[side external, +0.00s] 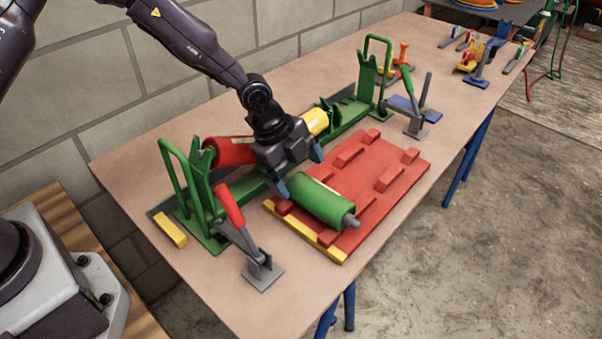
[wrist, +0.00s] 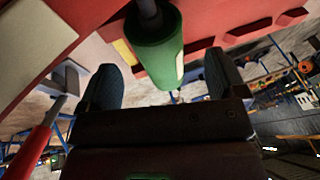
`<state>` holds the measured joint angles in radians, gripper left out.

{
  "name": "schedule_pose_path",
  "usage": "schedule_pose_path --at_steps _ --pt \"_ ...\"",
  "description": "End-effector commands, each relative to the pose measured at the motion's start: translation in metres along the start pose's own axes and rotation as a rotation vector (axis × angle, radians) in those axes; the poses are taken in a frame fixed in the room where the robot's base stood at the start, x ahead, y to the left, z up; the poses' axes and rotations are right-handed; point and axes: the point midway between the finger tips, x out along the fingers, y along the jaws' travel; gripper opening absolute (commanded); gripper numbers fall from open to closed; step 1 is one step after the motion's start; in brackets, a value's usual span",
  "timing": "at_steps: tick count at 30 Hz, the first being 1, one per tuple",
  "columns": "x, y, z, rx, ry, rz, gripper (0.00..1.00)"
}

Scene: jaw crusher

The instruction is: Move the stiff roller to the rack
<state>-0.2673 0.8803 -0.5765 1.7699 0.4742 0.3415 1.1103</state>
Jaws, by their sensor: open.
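A green roller (side external: 320,203) with a grey end shaft lies across the near left part of the red rack (side external: 385,195), a board with raised red blocks. Whether it sits fully between the blocks cannot be told. My gripper (side external: 299,171) is open and empty just behind the roller's far end. In the wrist view the green roller (wrist: 155,48) lies ahead of the gap between my spread fingers (wrist: 160,82), apart from them. A red roller (side external: 228,152) and a yellow roller (side external: 315,121) are in the green frame, partly hidden by my gripper. No marking shows which roller is stiff.
The green frame (side external: 345,118) has upright loops at both ends. A clamp with a red handle (side external: 229,204) stands left of the rack, and another lever clamp (side external: 417,120) stands behind it. Small tools lie at the table's far end. The near table edge is clear.

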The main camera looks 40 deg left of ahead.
Motion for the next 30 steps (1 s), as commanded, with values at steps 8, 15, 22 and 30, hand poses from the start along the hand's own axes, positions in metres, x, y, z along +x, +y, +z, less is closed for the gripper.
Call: schedule_pose_path --at_steps 8,15,22,30 --pt "-0.065 -0.002 0.001 0.003 -0.003 -0.012 0.9" --pt "-0.103 -0.003 0.001 0.004 -0.002 -0.013 0.9" --pt "-0.123 0.004 0.001 -0.028 -0.048 -0.008 0.9" --pt "-0.196 0.044 0.017 -0.377 -0.291 -0.093 0.9"
